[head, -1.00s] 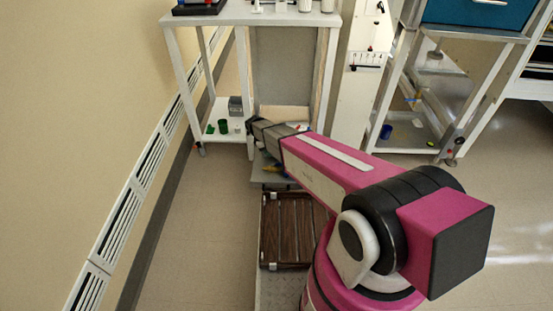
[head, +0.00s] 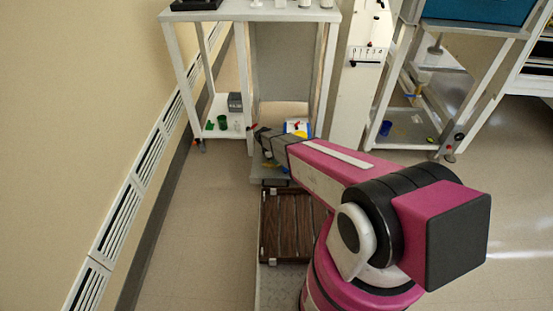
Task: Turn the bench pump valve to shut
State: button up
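My arm reaches away from me to the low grey shelf (head: 262,164) beneath the white bench. My gripper (head: 260,138) is at its far dark end, small and seen from behind; I cannot tell whether its fingers are open or shut. Just right of it is a small blue and yellow thing with a white face and a red part (head: 298,127). It may be the pump valve, but it is too small to be sure. A small red tip (head: 252,127) shows left of the gripper. Any contact is hidden by the arm.
The white bench (head: 250,12) stands above, with a side shelf holding a green cup (head: 222,122) and a grey box (head: 235,102). A white panel (head: 352,85) with a numbered scale is to the right. A brown slatted crate (head: 290,225) lies nearer. Floor is clear at left.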

grip_shut()
jog(key=shift+s+m+g, duration=0.2)
jog(key=shift+m+g, duration=0.1)
jog(key=shift+m, duration=0.5)
grip_release()
jog(key=v, duration=1)
jog(key=shift+r, duration=0.4)
jog(key=shift+a, duration=0.15)
